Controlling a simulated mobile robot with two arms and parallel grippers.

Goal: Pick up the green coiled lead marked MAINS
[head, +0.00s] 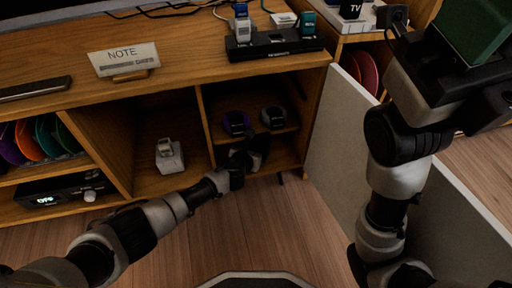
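No coil that I can make out as green or read as marked MAINS shows. A purple-and-black coil (236,123) and a grey-and-black coil (273,117) sit on the small shelf inside the open cabinet. My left gripper (256,150) reaches into the compartment just below and in front of them; its dark fingers are hard to separate. My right gripper (478,100) is raised close to the camera at the upper right, partly cut off. A large green block-like thing (477,28) shows directly above it; whether it is held is unclear.
A pale open door panel (338,140) stands right of the compartment. A white item (169,156) sits in the left compartment. On the cabinet top are a NOTE card (124,59) and a black strip (274,45) with plugs. Coloured discs (45,138) fill the left shelf.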

